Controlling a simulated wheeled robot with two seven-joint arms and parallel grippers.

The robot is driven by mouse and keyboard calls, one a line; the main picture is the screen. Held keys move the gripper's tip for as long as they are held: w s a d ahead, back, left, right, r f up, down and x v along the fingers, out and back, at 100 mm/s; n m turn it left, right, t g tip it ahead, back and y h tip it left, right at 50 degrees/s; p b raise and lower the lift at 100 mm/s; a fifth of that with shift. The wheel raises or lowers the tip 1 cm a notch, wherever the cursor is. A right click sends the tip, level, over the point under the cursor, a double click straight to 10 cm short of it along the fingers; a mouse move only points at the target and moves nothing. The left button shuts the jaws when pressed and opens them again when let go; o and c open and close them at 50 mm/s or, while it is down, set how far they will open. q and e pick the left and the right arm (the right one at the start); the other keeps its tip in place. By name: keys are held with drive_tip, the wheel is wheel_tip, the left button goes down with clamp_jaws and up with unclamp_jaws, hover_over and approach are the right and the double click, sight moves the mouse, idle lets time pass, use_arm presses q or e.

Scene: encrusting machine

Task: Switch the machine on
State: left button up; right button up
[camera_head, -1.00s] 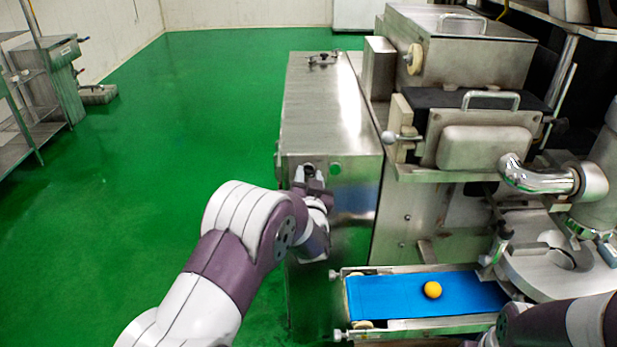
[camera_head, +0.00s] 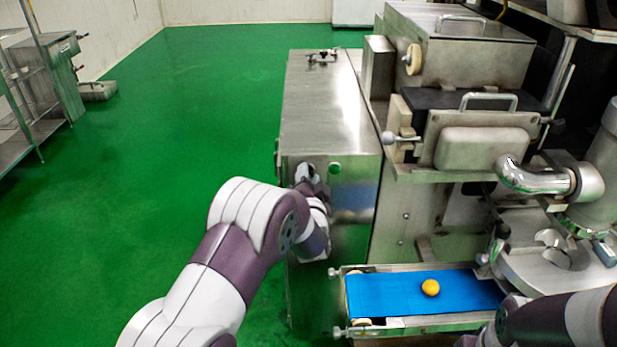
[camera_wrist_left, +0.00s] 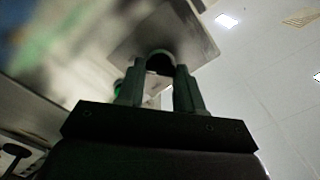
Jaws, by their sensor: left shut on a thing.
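The machine's steel cabinet (camera_head: 325,100) stands in the middle of the head view. My left gripper (camera_head: 305,172) is at the top of the cabinet's front panel, left of a round green button (camera_head: 335,168). In the left wrist view, the two fingers of my left gripper (camera_wrist_left: 160,85) are shut on a dark round switch knob (camera_wrist_left: 160,62). The fingers and wrist mostly hide the knob in the head view. Part of the green button (camera_wrist_left: 118,88) shows beside the left finger. My right gripper is not in view; only part of my right arm shows at the lower right.
A blue conveyor belt (camera_head: 385,297) with a yellow ball (camera_head: 430,288) on it lies right of my left arm. A steel hopper (camera_head: 475,55) and curved pipe (camera_head: 535,178) stand at the right. Green floor (camera_head: 150,170) is clear on the left.

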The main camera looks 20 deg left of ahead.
use_arm(q)
drive_tip(key=shift+f, duration=0.1)
drive_tip(key=o, duration=1)
drive_tip(key=shift+o, duration=0.2)
drive_tip(key=b+v, duration=0.1)
drive_tip(key=v, duration=1.1)
drive_tip(key=shift+s+b, duration=0.4)
drive_tip(key=shift+d, duration=0.15)
